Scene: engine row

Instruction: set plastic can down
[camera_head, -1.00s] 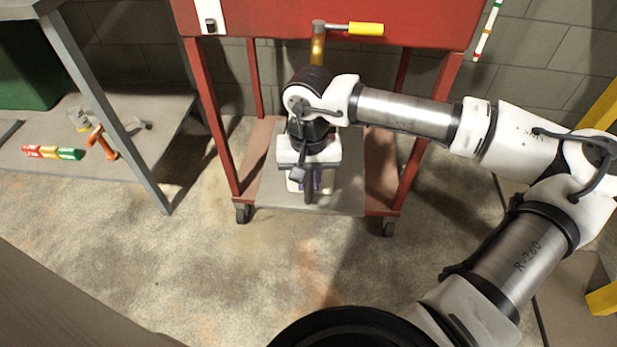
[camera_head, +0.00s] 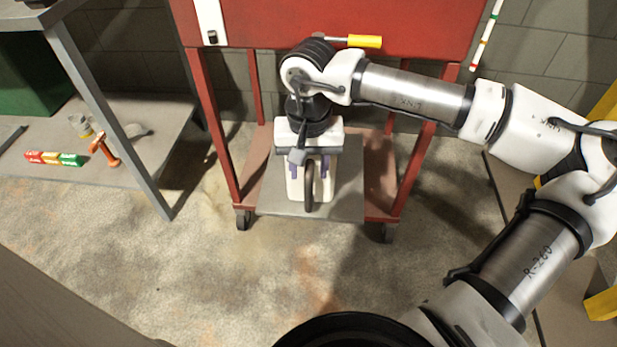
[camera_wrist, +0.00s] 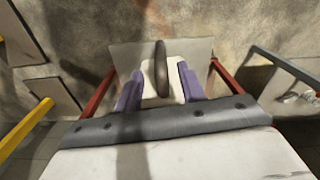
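The white plastic can (camera_head: 325,192) with its dark handle (camera_head: 309,188) stands on the grey plate (camera_head: 345,205) on the lower shelf of the red cart. My gripper (camera_head: 309,170) is over the can. Its purple fingers are spread to either side of the handle, with white can surface showing between them and the handle. The wrist view shows the can (camera_wrist: 151,83), the handle (camera_wrist: 161,66) and the open fingers of my gripper (camera_wrist: 160,88). The can's rear part is hidden under my gripper.
The red cart's body (camera_head: 400,30) and legs (camera_head: 217,130) frame the shelf. A yellow-handled tool (camera_head: 364,41) is at the cart's top. A grey workbench (camera_head: 100,105) stands left, with a striped block (camera_head: 52,158) on its lower shelf. The concrete floor in front is clear.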

